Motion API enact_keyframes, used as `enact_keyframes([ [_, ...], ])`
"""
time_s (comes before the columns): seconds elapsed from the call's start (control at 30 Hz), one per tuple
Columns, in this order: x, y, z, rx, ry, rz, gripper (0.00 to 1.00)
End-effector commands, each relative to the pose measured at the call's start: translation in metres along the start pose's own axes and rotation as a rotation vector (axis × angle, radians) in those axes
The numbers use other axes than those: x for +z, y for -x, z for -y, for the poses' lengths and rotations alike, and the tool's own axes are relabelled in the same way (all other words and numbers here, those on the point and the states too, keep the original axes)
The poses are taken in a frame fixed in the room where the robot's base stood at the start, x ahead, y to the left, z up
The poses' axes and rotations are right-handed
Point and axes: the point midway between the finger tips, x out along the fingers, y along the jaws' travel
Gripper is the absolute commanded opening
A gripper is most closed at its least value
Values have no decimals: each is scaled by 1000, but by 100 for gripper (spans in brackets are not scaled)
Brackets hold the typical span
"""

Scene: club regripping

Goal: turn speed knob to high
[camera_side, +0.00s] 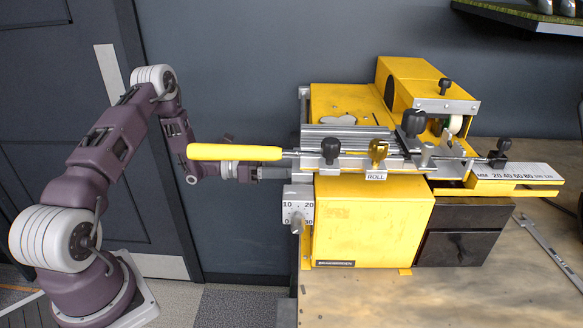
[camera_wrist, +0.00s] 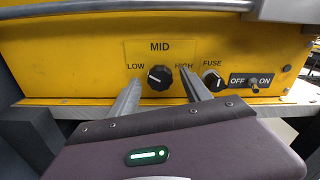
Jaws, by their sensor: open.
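The speed knob (camera_wrist: 160,77) is a round black knob on the machine's yellow panel, under the word MID, with LOW to its left and HIGH to its right. A small pale mark shows on its face, but its exact setting is hard to read. My gripper (camera_wrist: 161,80) is open and empty, one finger on each side of the knob in the wrist view. Whether the fingers touch it is unclear. In the side view my gripper (camera_side: 275,173) is at the left end of the yellow machine (camera_side: 365,225); the knob is hidden there.
A smaller black FUSE knob (camera_wrist: 213,80) sits close to the right finger, with an OFF/ON toggle switch (camera_wrist: 254,86) farther right. In the side view, a long yellow handle (camera_side: 235,152) passes close to my wrist, and a dial plate (camera_side: 298,208) hangs below the gripper.

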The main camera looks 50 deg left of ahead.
Motion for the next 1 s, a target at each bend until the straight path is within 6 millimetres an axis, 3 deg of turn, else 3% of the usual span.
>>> enact_keyframes([
  [0.27,0,-3,0,1,1,0,54],
  [0.53,0,-3,0,1,1,0,1],
  [1.0,0,-3,0,0,-117,0,0],
])
